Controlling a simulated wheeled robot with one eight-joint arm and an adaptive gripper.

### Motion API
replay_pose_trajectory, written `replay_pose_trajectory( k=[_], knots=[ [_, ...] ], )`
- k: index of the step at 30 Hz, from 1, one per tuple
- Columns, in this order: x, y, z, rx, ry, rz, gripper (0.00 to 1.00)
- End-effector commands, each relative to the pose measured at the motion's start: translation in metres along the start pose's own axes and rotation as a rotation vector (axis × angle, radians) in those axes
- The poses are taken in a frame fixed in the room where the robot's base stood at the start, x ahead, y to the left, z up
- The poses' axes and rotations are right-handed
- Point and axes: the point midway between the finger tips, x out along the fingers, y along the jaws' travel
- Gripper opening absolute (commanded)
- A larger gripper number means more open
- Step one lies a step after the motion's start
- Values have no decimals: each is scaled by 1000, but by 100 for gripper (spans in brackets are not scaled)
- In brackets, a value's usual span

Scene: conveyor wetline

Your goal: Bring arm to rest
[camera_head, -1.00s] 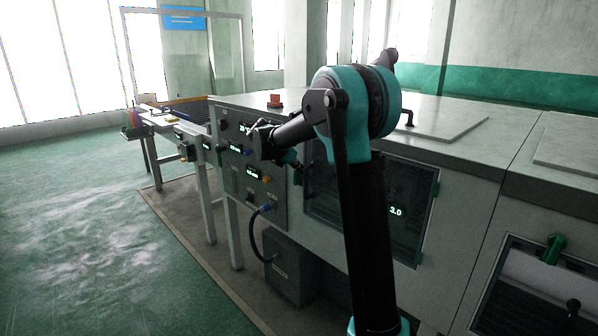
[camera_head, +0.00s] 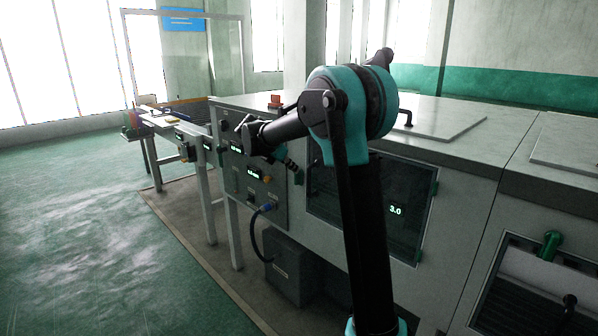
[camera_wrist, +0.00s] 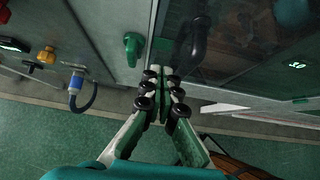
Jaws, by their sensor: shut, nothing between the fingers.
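My gripper (camera_wrist: 161,92) shows in the wrist view with its fingers together and nothing between them. It points at the front of the grey machine, near a green latch (camera_wrist: 133,48) and the dark window door (camera_wrist: 215,45); any gap to them is hard to judge. In the head view my arm stands bent in front of the machine (camera_head: 470,165), its forearm reaching left toward the control panel (camera_head: 255,185). The fingertips are hard to make out there.
A blue plug with a cable (camera_head: 266,207) sticks out of the panel above a grey floor box (camera_head: 295,270). A lid with a handle (camera_head: 440,122) and a small red-orange object (camera_head: 274,101) are on the machine top. The green floor (camera_head: 80,230) is clear.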

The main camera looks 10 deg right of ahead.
Motion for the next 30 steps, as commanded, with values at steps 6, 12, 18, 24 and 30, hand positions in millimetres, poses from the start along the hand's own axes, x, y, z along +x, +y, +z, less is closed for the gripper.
replay_pose_trajectory(
  k=[6,12,18,24,30],
  knots=[
    [-45,0,0,-2,0,1,0],
    [-67,0,0,0,0,0,0],
    [-62,-22,-7,107,36,-1,0],
    [-22,-111,-52,579,190,-29,0],
    [8,-211,-124,1163,365,-120,0]
  ],
)
